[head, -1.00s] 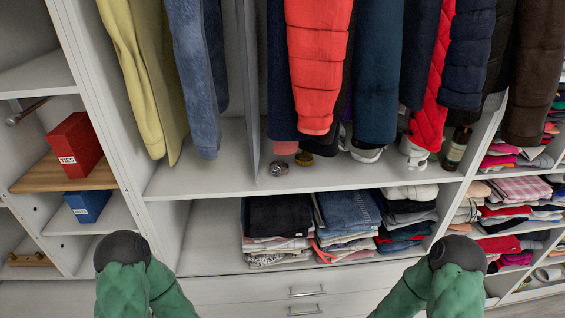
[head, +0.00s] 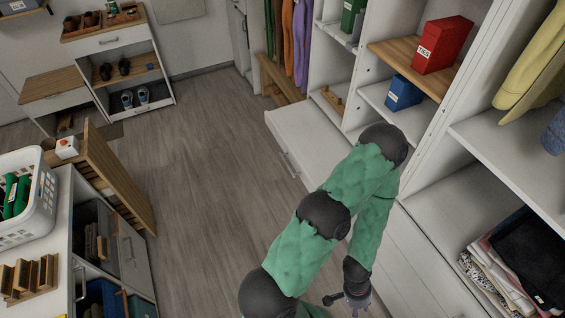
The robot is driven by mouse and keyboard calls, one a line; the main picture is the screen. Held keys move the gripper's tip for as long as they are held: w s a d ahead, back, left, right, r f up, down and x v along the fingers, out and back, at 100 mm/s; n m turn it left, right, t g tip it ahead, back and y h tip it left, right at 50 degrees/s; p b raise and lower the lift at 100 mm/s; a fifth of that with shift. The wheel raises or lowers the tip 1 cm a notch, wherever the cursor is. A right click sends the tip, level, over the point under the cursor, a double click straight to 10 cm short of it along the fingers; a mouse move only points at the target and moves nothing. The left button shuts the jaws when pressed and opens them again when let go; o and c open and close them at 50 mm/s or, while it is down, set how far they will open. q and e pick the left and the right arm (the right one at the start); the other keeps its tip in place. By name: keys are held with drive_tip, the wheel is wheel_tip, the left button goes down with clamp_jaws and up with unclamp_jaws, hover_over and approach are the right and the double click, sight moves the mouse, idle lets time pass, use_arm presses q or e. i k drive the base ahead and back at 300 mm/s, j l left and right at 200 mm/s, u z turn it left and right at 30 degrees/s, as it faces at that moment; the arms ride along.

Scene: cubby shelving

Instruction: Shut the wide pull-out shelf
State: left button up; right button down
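A wide white pull-out shelf (head: 300,134) stands out from the low part of the cabinet in the head view, left of my arm. Its flat top looks empty, and its front has a metal handle (head: 289,164) facing the floor.
A red box (head: 441,45) and a blue box (head: 404,93) sit in cubbies above. Folded clothes (head: 520,262) lie at the lower right. A white basket (head: 28,200) stands on a counter at left. Wooden floor (head: 205,170) lies clear between.

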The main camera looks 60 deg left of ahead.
sight(312, 143)
drive_tip(key=u, duration=0.45)
drive_tip(key=j+u, duration=0.1)
drive_tip(key=u, duration=0.35)
drive_tip(key=j+u, duration=0.1)
drive_tip(key=u, duration=0.85)
drive_tip(key=i+j+z, duration=0.6)
drive_tip(key=i+l, duration=0.05)
drive_tip(key=l, duration=0.05)
